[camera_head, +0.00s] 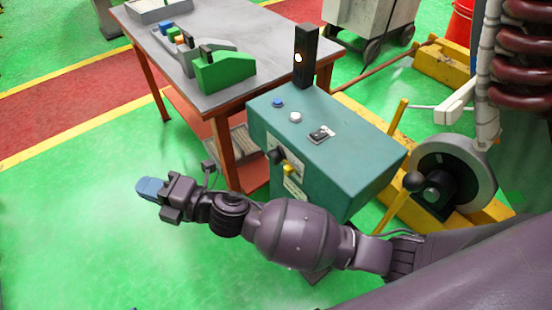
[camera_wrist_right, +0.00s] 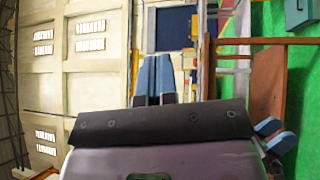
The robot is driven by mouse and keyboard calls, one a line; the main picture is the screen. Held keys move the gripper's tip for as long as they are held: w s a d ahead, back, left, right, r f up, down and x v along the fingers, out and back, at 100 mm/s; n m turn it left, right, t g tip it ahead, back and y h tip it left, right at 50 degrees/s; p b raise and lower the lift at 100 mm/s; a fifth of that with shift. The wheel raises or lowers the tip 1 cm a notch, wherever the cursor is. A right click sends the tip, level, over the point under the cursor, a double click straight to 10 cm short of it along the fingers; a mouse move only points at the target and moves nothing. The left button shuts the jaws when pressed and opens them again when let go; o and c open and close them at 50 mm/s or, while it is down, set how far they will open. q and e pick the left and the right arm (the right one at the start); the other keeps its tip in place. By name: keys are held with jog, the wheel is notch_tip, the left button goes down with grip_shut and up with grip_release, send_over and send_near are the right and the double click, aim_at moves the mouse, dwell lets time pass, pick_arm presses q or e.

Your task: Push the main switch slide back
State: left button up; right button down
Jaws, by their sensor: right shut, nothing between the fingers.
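A teal control cabinet (camera_head: 345,160) stands right of the middle in the head view. On its top are a blue button (camera_head: 278,103), a white button (camera_head: 295,117) and a small dark switch on a light plate (camera_head: 321,134). Its front has a black knob (camera_head: 277,155) and a yellow lever (camera_head: 288,169). I cannot tell for certain which is the main switch slide. My right gripper (camera_head: 148,188) is shut and empty, left of the cabinet and apart from it. Its blue fingers (camera_wrist_right: 154,76) are together in the wrist view. My left gripper is not in view.
A grey-topped table (camera_head: 215,45) with a green block (camera_head: 225,72) stands behind the cabinet. A dark signal post (camera_head: 305,55) rises at its corner. A wheel (camera_head: 455,175) and yellow bars stand right. Green floor (camera_head: 75,220) is free at left.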

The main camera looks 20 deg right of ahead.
jog(key=s+a+f+n+g, duration=0.5)
jog(key=a+n+g, duration=0.1)
jog(key=n+g, duration=0.7)
jog(key=d+f+n+g+h, duration=0.4)
jog(key=d+f+n+h, duration=0.1)
jog(key=f+n+h, duration=0.4)
jog(key=w+d+f+n+h, duration=0.2)
jog(key=w+d+n+h, duration=0.1)
jog(key=w+d+h, duration=0.4)
jog(key=w+d+r+n+t+h, duration=0.1)
jog(key=w+d+r+h, duration=0.2)
jog(key=w+d, duration=0.3)
jog(key=w+d+r+n+t+h, duration=0.1)
jog(key=w+d+r+h, duration=0.3)
jog(key=d, duration=0.8)
jog(key=shift+w+d+r+t, duration=0.15)
jog(key=shift+w+r+t, duration=0.15)
jog(key=shift+w+r, duration=0.6)
jog(key=shift+w+f, duration=0.1)
jog(key=shift+f, duration=0.15)
